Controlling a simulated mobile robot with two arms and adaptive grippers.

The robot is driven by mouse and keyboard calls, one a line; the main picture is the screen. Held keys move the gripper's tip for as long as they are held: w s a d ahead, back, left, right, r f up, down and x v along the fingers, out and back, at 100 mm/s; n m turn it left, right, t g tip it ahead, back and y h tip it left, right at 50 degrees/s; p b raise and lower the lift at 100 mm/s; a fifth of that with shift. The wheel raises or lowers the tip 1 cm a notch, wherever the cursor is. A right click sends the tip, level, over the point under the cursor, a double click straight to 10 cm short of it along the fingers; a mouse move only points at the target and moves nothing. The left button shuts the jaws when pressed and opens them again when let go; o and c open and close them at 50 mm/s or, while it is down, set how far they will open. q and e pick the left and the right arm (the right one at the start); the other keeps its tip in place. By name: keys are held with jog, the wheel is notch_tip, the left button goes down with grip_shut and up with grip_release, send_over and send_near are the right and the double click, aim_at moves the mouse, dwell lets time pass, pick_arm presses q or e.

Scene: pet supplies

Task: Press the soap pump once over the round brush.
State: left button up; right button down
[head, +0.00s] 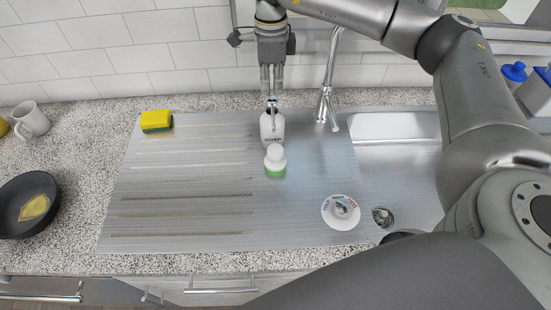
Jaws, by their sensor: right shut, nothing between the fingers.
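A white soap bottle (267,128) with dark lettering and a pump top stands upright on the steel drainboard, near its back edge. The round brush (275,155), with a white top and a green lower rim, stands directly in front of the bottle, under the spout side. My right gripper (271,91) points straight down with its fingers together and empty. Its fingertips are just above the pump head or touching it; I cannot tell which. My left gripper is out of view.
The drainboard (180,190) is clear in front. A yellow-green sponge (156,121) lies at its back left. A faucet (325,104) stands right of the bottle, near the sink basin (395,126). A white dish (341,222) lies front right. A mug (33,118) and black pan (20,220) are left.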

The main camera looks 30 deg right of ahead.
notch_tip(320, 180, up, 6)
jog(key=p, duration=0.3)
dwell(0.3)
dwell(0.4)
